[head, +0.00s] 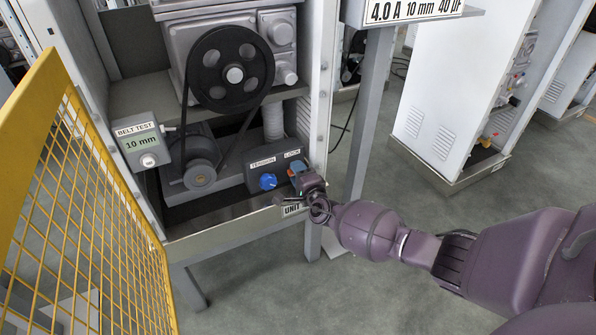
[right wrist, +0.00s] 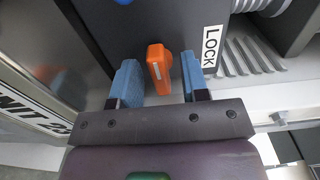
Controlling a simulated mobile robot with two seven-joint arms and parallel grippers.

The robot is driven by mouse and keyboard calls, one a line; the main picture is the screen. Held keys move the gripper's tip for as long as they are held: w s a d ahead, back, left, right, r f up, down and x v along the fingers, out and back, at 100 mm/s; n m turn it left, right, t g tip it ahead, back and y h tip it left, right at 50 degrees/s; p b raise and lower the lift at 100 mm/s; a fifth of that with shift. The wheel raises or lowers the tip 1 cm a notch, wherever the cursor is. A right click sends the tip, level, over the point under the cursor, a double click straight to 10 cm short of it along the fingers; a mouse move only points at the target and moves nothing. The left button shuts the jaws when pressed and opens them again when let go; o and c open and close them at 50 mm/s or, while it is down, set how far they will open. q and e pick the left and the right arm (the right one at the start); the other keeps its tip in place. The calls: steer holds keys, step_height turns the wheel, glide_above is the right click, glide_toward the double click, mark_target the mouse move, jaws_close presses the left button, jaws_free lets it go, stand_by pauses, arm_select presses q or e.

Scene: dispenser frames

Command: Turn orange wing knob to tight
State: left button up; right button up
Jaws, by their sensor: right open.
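The orange wing knob (right wrist: 159,68) sits on the dark control box by the LOCK label (right wrist: 211,47) in the right wrist view. Its wing, with a pale stripe, runs roughly along the fingers. My right gripper (head: 305,180) is open at the box's right end in the head view, where it mostly hides the knob. In the right wrist view its blue fingers stand on either side of the knob, with a visible gap on each side. My left gripper is not in view.
A blue knob (head: 267,182) under the TENSION label sits just left of the orange knob. The belt and pulley (head: 232,70) are above. A display reading 10 mm (head: 145,144) is at left. A yellow mesh guard (head: 75,190) stands at the far left, and a grey post (head: 369,110) rises at right.

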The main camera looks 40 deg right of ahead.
steer(key=c, duration=0.7)
steer(key=shift+m, duration=0.4)
steer(key=m, duration=0.3)
steer(key=shift+m, duration=0.4)
steer(key=m, duration=0.4)
steer(key=shift+m, duration=0.3)
steer(key=m, duration=0.8)
steer(key=shift+m, duration=0.3)
